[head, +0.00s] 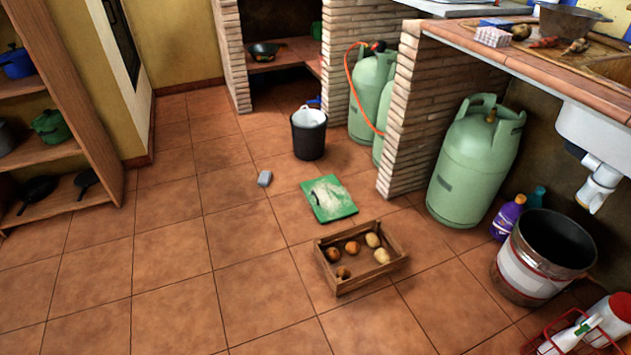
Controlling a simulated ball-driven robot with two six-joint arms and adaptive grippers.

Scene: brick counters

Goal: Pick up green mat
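The green mat (345,209) lies flat on the tiled floor near the middle of the head view. A pale, whitish patch covers part of its top. It lies just behind a wooden crate and in front of a black bucket, apart from the bucket. Neither of my grippers shows in the head view.
A wooden crate (335,285) with several potatoes or onions stands close in front of the mat. A black bucket (308,143) stands behind; brick pillars and gas bottles (476,165) stand right. The left floor is clear.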

